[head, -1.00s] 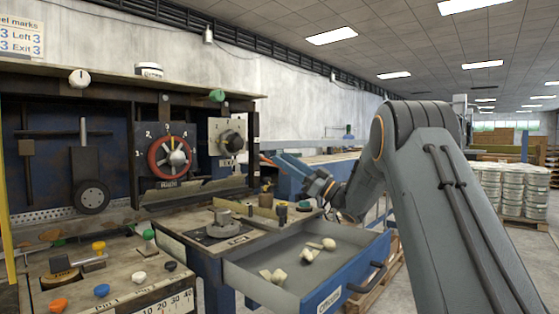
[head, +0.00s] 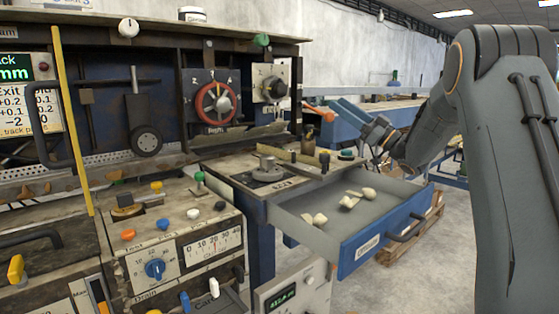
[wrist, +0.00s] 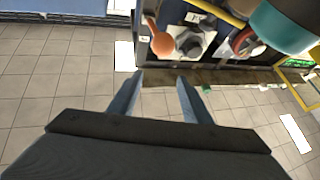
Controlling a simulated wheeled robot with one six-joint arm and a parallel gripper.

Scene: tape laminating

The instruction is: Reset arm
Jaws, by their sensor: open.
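My gripper (head: 337,108) is at the end of my raised grey arm, on the right of the head view. Its two blue fingers point left, in front of the blue bench behind. In the wrist view the fingers (wrist: 160,78) stand apart with nothing between them. The gripper is open and empty. It appears above and behind the open drawer in the head view; I see no contact with anything.
An open grey drawer (head: 379,222) holds several pale lumps. The machine panel with a red handwheel (head: 216,103) stands left of my gripper. An orange-tipped part (head: 318,113) shows near the fingertips.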

